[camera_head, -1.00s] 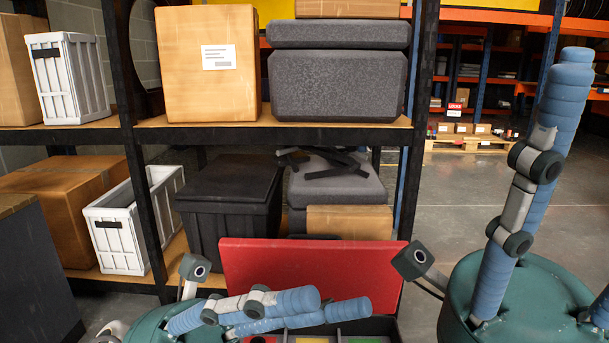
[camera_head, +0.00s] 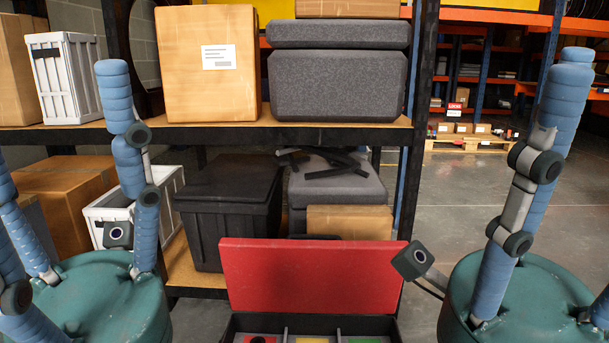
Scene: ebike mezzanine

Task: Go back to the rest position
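My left gripper (camera_head: 62,150) is at the lower left, with a teal palm and blue padded fingers pointing up. Its fingers stand apart with nothing between them, so it is open and empty. My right gripper (camera_head: 568,130) is at the right, also with blue fingers pointing up from a teal palm. It looks open and empty; part of it is cut off by the right edge. Both grippers are to the sides of an open case with a red lid (camera_head: 312,276), and neither touches it. The case's lower part is cut off by the bottom edge.
The case shows red, yellow (camera_head: 312,340) and green compartments. A dark shelf rack (camera_head: 280,134) behind it carries a cardboard box (camera_head: 208,65), grey foam cases (camera_head: 338,85), a black bin (camera_head: 228,215) and white crates (camera_head: 68,78). Open floor (camera_head: 470,185) lies at the right.

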